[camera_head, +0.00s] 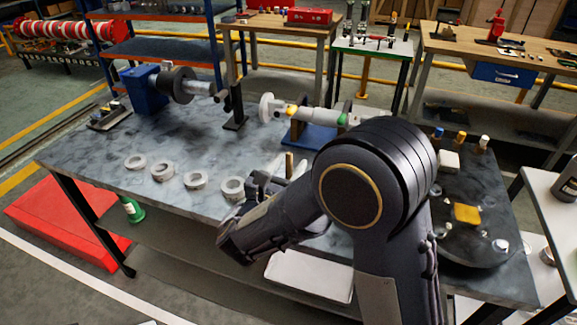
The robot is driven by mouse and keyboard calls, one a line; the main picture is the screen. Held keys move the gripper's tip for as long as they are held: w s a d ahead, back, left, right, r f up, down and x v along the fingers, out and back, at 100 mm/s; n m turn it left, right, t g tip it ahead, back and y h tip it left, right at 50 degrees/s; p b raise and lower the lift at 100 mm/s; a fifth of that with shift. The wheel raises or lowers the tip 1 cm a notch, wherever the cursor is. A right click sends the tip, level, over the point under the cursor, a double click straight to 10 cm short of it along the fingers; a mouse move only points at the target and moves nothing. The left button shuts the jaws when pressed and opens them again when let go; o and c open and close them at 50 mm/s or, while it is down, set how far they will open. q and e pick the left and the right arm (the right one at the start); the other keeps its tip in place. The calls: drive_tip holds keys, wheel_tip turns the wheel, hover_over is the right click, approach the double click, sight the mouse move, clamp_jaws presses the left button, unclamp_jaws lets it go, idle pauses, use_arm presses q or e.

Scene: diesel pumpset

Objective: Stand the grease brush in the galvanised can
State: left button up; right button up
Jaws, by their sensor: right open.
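My right arm comes in from the lower right, and its gripper (268,184) is over the front middle of the grey bench (110,185). The jaws are open, partly hidden by my own wrist. A short upright brown stick (289,163) shows just behind the gripper; it may be the grease brush's handle, but its lower part is hidden. I cannot make out the galvanised can for certain; my arm covers much of the bench there. My left gripper is not in view.
Several pale rings (194,179) lie in a row left of the gripper. A blue motor (145,88) and a shaft assembly on a blue base (310,135) stand behind. A dark plate (470,235) with a yellow block (467,213) is at right.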

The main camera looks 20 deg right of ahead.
drive_tip(key=v, duration=0.7)
drive_tip(key=shift+s+a+b, duration=0.25)
drive_tip(key=shift+s+b, duration=0.1)
idle(0.4)
